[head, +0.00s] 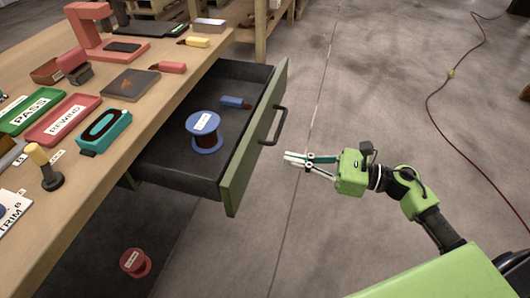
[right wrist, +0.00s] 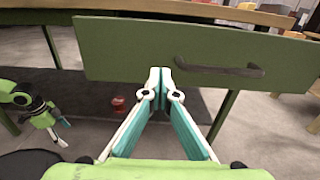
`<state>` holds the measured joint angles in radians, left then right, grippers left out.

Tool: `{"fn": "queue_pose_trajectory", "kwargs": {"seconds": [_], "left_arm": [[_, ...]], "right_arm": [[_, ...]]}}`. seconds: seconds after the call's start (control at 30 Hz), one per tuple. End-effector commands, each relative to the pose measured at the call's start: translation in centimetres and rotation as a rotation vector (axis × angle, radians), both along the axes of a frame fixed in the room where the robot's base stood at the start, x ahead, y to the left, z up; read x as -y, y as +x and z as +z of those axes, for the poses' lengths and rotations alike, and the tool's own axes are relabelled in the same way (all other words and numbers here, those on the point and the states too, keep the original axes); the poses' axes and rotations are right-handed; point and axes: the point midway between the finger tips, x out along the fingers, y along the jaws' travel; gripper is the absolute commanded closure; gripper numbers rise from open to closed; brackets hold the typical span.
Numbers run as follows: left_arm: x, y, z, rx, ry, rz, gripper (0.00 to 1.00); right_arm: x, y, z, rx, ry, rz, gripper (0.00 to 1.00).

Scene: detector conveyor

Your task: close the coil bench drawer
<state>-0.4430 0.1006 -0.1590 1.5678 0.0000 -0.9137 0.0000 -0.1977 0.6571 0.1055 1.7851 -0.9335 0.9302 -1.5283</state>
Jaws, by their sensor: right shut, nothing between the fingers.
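The coil bench drawer (head: 238,160) stands pulled out from the wooden bench. Its green front panel (right wrist: 140,45) fills the upper part of the right wrist view. A dark handle (head: 272,126) is on the front; it also shows in the right wrist view (right wrist: 220,70). Inside lie a blue spool (head: 204,140) and a blue-handled tool (head: 236,102). My right gripper (head: 286,159) is shut and empty, in front of the drawer front, apart from the handle. In the right wrist view its fingertips (right wrist: 160,72) overlap the panel's lower edge; contact cannot be told. My left gripper (right wrist: 60,135) shows at the left there, its jaw state unclear.
The bench top (head: 150,103) holds a green PASS tray (head: 42,113), a red REWIND tray (head: 62,121) and several tools. A red spool (head: 135,263) lies below the drawer. A red cable (head: 432,110) runs over the floor at right. The floor before the drawer is clear.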

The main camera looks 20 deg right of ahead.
Motion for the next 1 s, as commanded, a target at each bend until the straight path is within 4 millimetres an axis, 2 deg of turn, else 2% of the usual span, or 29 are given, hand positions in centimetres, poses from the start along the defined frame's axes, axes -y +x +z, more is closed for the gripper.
{"fn": "queue_pose_trajectory", "kwargs": {"seconds": [0.03,0.2,0.4,1.0], "left_arm": [[0.0,-0.2,-0.2,-0.003,0.0,0.0,0.27],[-0.1,-1.0,-1.4,-0.01,0.0,-0.002,0.27],[-0.2,-1.7,-2.4,-0.016,0.002,-0.003,0.27],[-0.3,-1.9,-2.8,-0.019,0.002,-0.004,0.27]], "right_arm": [[-1.0,0.7,0.3,0.005,0.002,0.002,1.0],[-3.6,2.5,0.2,0.001,0.003,0.0,1.0],[-5.5,3.8,0.1,-0.001,0.003,-0.001,1.0],[-6.3,4.3,-0.1,-0.001,0.002,-0.001,1.0]]}}
